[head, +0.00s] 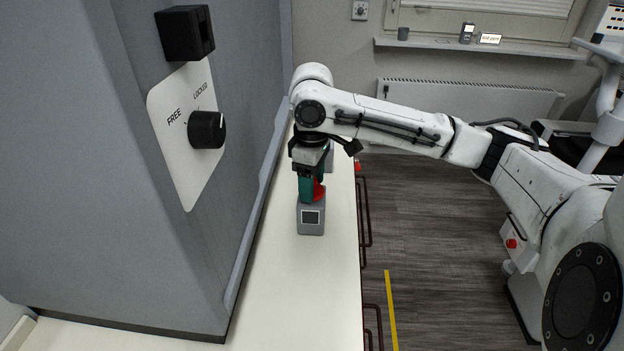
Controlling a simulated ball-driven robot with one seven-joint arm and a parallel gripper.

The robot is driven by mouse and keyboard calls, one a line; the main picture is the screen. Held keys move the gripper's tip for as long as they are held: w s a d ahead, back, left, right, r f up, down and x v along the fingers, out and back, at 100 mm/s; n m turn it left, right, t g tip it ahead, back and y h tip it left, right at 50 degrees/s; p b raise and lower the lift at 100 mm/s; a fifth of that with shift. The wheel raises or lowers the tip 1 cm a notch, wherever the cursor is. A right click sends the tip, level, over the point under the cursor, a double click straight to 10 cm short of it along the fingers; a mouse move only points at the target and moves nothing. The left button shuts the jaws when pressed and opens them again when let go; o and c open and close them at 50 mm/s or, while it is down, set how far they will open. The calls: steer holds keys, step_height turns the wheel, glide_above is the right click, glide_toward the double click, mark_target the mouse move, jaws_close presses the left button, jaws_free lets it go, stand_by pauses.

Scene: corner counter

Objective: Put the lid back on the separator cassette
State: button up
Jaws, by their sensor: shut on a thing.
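My gripper (313,194), with teal fingers, points down over the narrow counter and is shut on a red piece (319,191). Only part of the red piece shows beside the fingers, so I cannot tell its full shape or whether it is the lid. A small grey box (311,228) with a dark square label or screen stands upright on the counter, directly below or just in front of the fingertips. It may be the separator cassette. I cannot tell whether the red piece touches the box, and the fingers hide its top.
A tall grey cabinet (100,240) with a black knob (207,130) marked FREE and LOCKED closes off the left. The white counter (290,290) is clear in front. Another small red item (358,166) shows behind, at the right edge. Drawer handles (365,215) stick out on the right.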

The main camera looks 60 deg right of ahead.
stand_by(0.4)
steer(key=o, duration=1.3)
steer(key=shift+r, duration=0.1)
steer(key=shift+r+p, duration=3.4)
steer(key=shift+r, duration=0.05)
jaws_close()
